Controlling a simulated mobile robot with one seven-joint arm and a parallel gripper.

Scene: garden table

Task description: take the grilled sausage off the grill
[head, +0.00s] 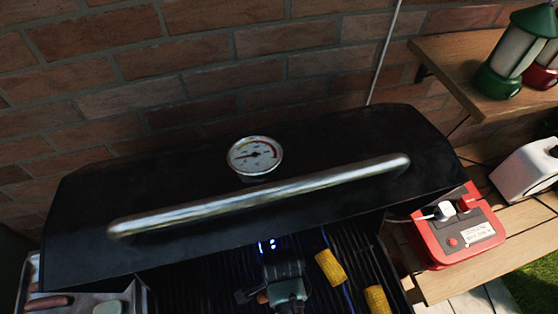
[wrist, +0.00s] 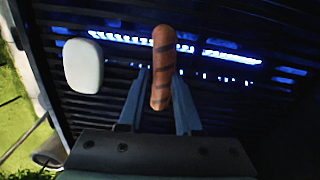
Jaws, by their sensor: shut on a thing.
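The grilled sausage (wrist: 161,68), brown with dark grill marks, is between the two fingers of my gripper (wrist: 160,85) in the wrist view. The fingers are shut on it, and its far end points up past the fingertips. In the head view my gripper (head: 268,290) is over the grill grate (head: 230,278), under the front of the lid. Only a small brown bit of the sausage shows beside the gripper there. I cannot tell how far the sausage is from the bars.
The black lid (head: 110,205) with its metal handle (head: 260,196) stands above the grate. Two corn pieces (head: 330,268) lie right of my gripper. A tray (head: 140,297) with sausages is at left. A red box (head: 465,235) stands right. A white rounded thing (wrist: 83,65) is beside the fingers.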

